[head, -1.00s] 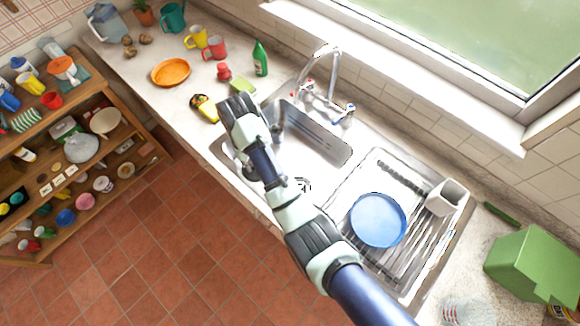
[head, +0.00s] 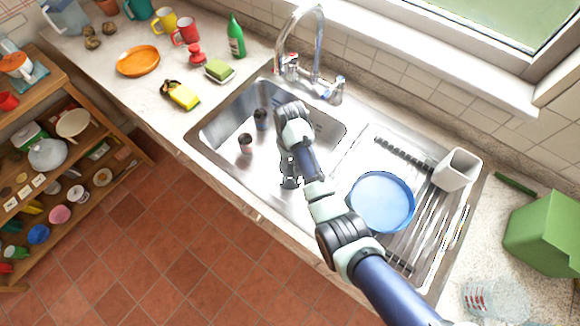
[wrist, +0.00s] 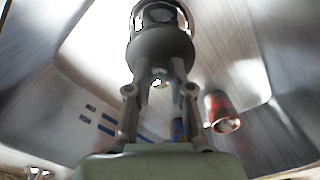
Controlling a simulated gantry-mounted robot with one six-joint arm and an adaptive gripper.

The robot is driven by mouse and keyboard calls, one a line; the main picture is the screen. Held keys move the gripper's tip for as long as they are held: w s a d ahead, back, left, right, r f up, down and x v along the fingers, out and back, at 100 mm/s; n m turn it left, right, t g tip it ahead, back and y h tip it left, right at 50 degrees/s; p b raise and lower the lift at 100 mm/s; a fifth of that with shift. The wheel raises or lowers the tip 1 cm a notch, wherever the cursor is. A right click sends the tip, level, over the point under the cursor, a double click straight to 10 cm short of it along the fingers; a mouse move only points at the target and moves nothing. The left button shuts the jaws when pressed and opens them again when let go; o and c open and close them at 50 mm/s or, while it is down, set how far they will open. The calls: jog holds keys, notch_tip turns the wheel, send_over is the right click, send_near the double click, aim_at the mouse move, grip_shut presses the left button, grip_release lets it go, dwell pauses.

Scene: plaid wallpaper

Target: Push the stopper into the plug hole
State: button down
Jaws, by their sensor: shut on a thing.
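My gripper (wrist: 160,85) is shut on a dark grey, rounded stopper (wrist: 160,47), held between its two fingers. In the wrist view, the round metal rim of the plug hole (wrist: 135,14) shows just beyond the stopper; I cannot tell whether they touch. In the head view, my gripper (head: 289,170) hangs below my wrist inside the steel sink (head: 215,130), over the drain area. The stopper and plug hole are mostly hidden or too small to make out there.
A reddish cup-like piece (head: 245,143) and a dark blue one (head: 261,119) stand in the sink's left part. The tap (head: 305,40) rises behind. A blue plate (head: 382,202) and a white holder (head: 456,169) stand on the drainer at right.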

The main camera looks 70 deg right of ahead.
aim_at(290, 172)
notch_tip(290, 172, down, 9)
jog(key=shift+r+b, duration=0.15)
jog(key=shift+b, duration=1)
jog(key=shift+f, duration=0.2)
jog(key=c, duration=1)
grip_release()
jog(key=shift+c, duration=0.2)
jog(key=shift+r, duration=0.1)
notch_tip(290, 172, up, 12)
jog(key=p, duration=0.3)
jog(key=shift+r+p, duration=0.15)
jog(key=shift+p, duration=0.25)
